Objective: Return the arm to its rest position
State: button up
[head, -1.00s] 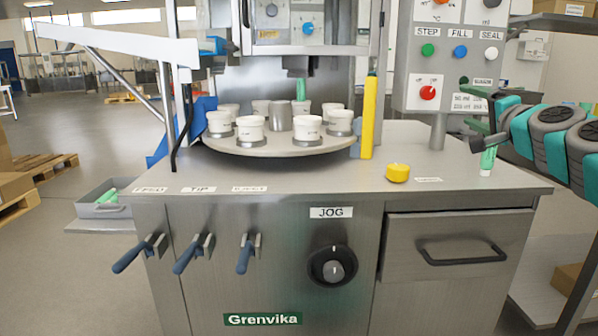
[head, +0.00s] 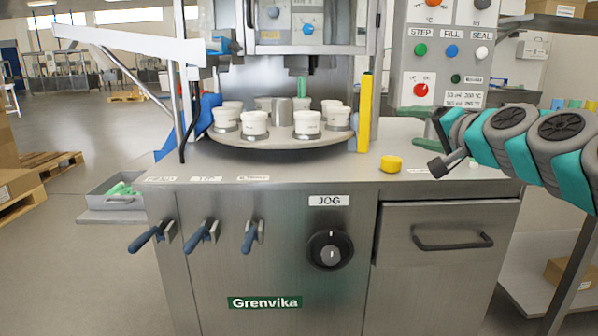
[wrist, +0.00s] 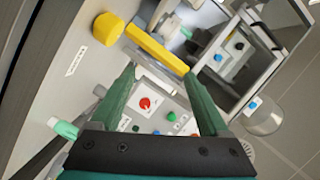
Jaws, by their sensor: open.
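My arm (head: 535,145) reaches in from the right in the head view, above the right end of the steel counter. My gripper (wrist: 160,72) shows in the wrist view with its two green fingers spread and nothing between them. Beyond the fingers is the control panel with a red knob (wrist: 145,103). In the head view the gripper is seen from the side beside the panel, partly overlapped by the arm. A green tube with a white end (wrist: 63,128) stands left of the fingers in the wrist view; the arm mostly hides it in the head view.
A yellow round piece (head: 391,164) sits on the counter (head: 330,172) front. A yellow post (head: 365,115) stands beside the turntable (head: 280,141), which carries white cups. The control panel (head: 440,60) rises close behind my gripper. A grey tray (head: 117,200) with green tubes is at left.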

jog(key=s+a+f+n+g+y, duration=0.1)
jog(key=s+a+f+n+g, duration=0.4)
jog(key=a+f, duration=0.5)
jog(key=s+a+f+n+g+h, duration=0.15)
jog(key=s+a+f+g, duration=0.35)
jog(key=s+f, duration=0.65)
jog(key=s+d+f+g+h, duration=0.1)
jog(key=s+d+f+g, duration=0.1)
jog(key=s+f, duration=0.3)
jog(key=s+d+f+n+g+h, duration=0.1)
jog(key=s+f, duration=0.4)
jog(key=s, duration=0.6)
jog(key=s+d+f+g+h, duration=0.2)
jog(key=s+f, duration=0.4)
jog(key=s, duration=0.3)
jog(key=d+g, duration=0.1)
jog(key=g, duration=0.1)
jog(key=shift+d+n+g+h, duration=0.3)
jog(key=shift+d+n+h, duration=0.05)
jog(key=shift+d, duration=0.05)
